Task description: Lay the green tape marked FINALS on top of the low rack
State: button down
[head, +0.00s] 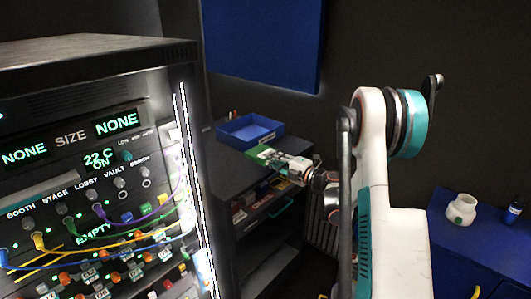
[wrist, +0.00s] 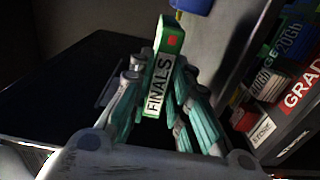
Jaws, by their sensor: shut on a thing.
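The green tape marked FINALS (wrist: 163,65) is held between the fingers of my gripper (wrist: 158,100) in the wrist view, its white label facing the camera. In the head view my gripper (head: 284,163) is shut on the tape (head: 262,153), whose green end points left. The low dark rack (head: 234,172) stands behind the panel's right edge. The tape shows against the rack's top, near its right side. I cannot tell whether the tape touches the top.
A blue tray (head: 249,130) sits on the rack's top toward the back. Labelled tapes (wrist: 268,85) fill a shelf on the right in the wrist view. The tall lit panel (head: 95,180) stands at left. A blue cabinet (head: 450,235) holds a white jar (head: 462,209).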

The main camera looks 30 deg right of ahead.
jog(key=shift+w+f, duration=0.1)
jog(key=shift+w, duration=0.3)
jog(key=shift+s+f, duration=0.1)
jog(key=shift+f, duration=0.3)
jog(key=shift+f+b, duration=1.4)
jog(key=shift+f, duration=1.45)
jog(key=shift+f+b, duration=0.5)
jog(key=shift+f, duration=0.05)
jog(key=c, duration=1.4)
grip_release()
jog(key=v, duration=1.2)
jog(key=shift+r, duration=0.1)
jog(key=shift+o, duration=0.2)
